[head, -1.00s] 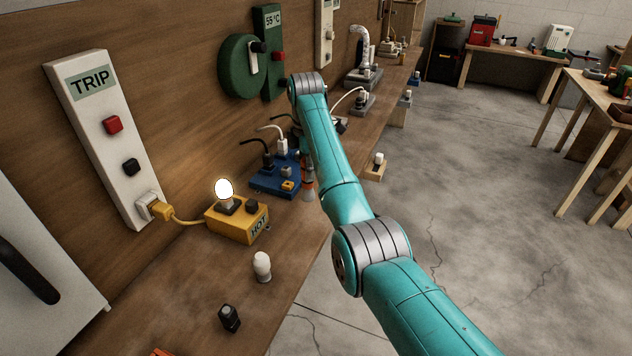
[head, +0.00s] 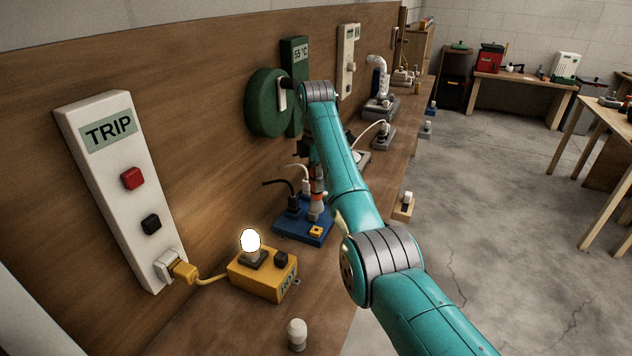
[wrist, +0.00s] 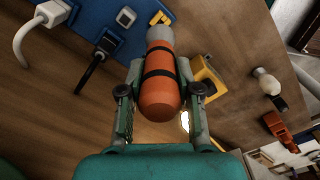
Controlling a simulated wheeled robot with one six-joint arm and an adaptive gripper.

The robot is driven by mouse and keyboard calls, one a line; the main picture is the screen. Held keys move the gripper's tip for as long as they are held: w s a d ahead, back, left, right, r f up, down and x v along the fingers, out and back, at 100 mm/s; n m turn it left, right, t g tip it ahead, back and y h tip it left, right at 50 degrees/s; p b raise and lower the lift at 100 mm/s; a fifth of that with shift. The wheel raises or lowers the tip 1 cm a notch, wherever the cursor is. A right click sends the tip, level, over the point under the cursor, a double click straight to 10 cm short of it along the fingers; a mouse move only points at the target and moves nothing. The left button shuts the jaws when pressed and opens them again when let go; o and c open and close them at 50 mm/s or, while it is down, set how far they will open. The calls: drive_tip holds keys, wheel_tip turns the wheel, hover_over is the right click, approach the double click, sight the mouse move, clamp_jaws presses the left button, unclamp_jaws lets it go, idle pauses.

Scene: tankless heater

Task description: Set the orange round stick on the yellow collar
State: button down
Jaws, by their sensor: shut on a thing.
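My gripper (wrist: 160,90) is shut around the orange round stick (wrist: 160,95), which has black bands and a grey end pointing away from the wrist. In the head view the stick (head: 318,188) hangs roughly upright, grey end down, over the blue block (head: 290,226). The yellow collar (head: 316,232) is a small square piece with a dark opening on the block's near right corner. Whether the grey end touches the block cannot be told.
A black plug (wrist: 102,46) and a white plug (wrist: 48,13) stand in the block beside the stick. A grey collar (wrist: 126,16) lies between the plugs and yellow collar. The yellow HOT box (head: 262,277) with a lit bulb and a white bulb (head: 297,333) are nearer.

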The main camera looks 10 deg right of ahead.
sight(316, 202)
drive_tip(key=shift+f, duration=0.1)
drive_tip(key=shift+f, duration=3.4)
drive_tip(key=shift+f, duration=0.5)
drive_tip(key=shift+r, duration=3.55)
